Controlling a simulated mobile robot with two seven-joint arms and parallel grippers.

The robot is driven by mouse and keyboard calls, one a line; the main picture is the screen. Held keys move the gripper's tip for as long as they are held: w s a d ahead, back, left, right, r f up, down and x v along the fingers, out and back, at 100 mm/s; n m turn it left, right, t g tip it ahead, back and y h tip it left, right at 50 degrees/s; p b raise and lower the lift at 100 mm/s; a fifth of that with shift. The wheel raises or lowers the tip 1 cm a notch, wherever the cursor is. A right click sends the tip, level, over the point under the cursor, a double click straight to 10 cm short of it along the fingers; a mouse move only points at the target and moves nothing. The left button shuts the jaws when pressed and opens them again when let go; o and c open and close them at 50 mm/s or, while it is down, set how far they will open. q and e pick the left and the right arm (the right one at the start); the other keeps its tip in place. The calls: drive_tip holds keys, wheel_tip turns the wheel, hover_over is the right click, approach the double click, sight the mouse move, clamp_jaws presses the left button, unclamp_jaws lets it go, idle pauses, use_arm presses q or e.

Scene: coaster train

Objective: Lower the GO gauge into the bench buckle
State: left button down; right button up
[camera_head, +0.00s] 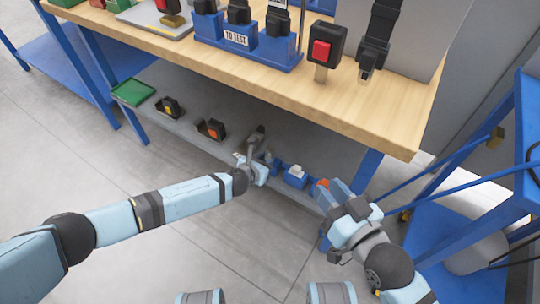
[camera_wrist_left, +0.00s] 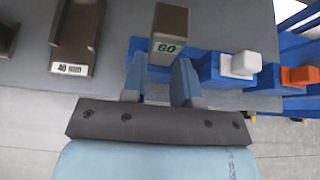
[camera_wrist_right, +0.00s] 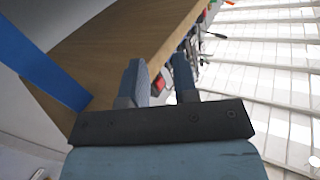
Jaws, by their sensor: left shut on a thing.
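My left gripper also shows in the head view (camera_head: 262,160), low at the shelf under the bench, shut on the gauge. I cannot tell whether the gauge is clear of the blue holder (camera_wrist_left: 207,62) around it. A black buckle with a red button (camera_head: 321,50) stands on the bench top, likely the bench buckle. My right gripper (camera_wrist_right: 162,80) is open and empty, off the bench's edge.
The wooden bench top (camera_head: 250,82) overhangs the shelf. On it is a blue TO TEST rack (camera_head: 240,40) with black buckles. The shelf (camera_head: 185,108) holds a green tray (camera_head: 133,92), blue holders with white (camera_head: 296,170) and orange tops, and a 40 mm cradle (camera_wrist_left: 77,40).

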sight(268, 152)
use_arm(q)
drive_tip(key=shift+r+p, duration=0.5)
drive_tip(key=shift+r, duration=0.05)
drive_tip(key=shift+r+p, duration=0.25)
drive_tip(key=shift+p, duration=0.05)
drive_tip(key=shift+r+p, duration=0.65)
drive_tip(key=shift+p, duration=0.05)
drive_tip(key=shift+r+p, duration=0.75)
drive_tip(key=shift+p, duration=0.05)
drive_tip(key=shift+r+p, duration=0.6)
drive_tip(key=shift+p, duration=0.05)
drive_tip(key=shift+r, duration=0.15)
use_arm(e)
drive_tip(key=s+d+f+g+h, duration=0.2)
drive_tip(key=d+f+g+h, duration=0.1)
drive_tip(key=f, duration=0.4)
drive_tip(key=shift+s+d+f+g, duration=0.15)
drive_tip(key=shift+s+d+g, duration=0.15)
drive_tip(key=shift+d+g, duration=0.2)
